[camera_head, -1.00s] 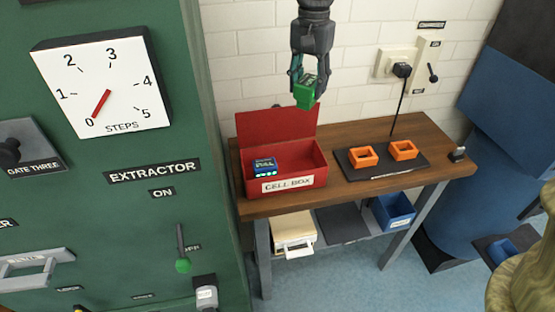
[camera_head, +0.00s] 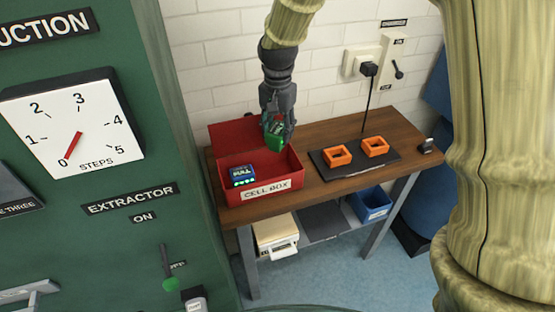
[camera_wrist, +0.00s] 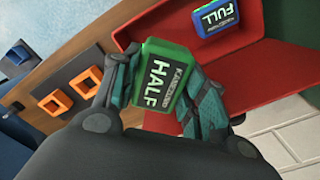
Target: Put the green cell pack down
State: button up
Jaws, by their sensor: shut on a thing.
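My gripper (camera_head: 276,128) is shut on the green cell pack (camera_head: 274,141), which is held tilted over the right part of the open red cell box (camera_head: 284,186). In the wrist view the green pack (camera_wrist: 165,75) reads "HALF" and sits between the two fingers (camera_wrist: 163,88). A blue cell pack (camera_head: 242,174) with lit green dots lies in the left of the box; it reads "FULL" in the wrist view (camera_wrist: 216,17). Whether the green pack touches the box cannot be told.
The box stands on the left of a wooden bench (camera_head: 330,196). To its right a dark board (camera_head: 355,160) bears two orange square frames (camera_head: 337,155), (camera_head: 375,146). A plugged cable (camera_head: 368,90) hangs behind. The green extractor cabinet (camera_head: 120,235) is close on the left.

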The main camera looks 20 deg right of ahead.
jog(key=shift+f+p, duration=1.75)
jog(key=shift+f, duration=4.8)
jog(key=shift+f, duration=0.1)
jog(key=o, duration=1.1)
jog(key=shift+r+b, duration=2.15)
jog(key=shift+r, duration=3.95)
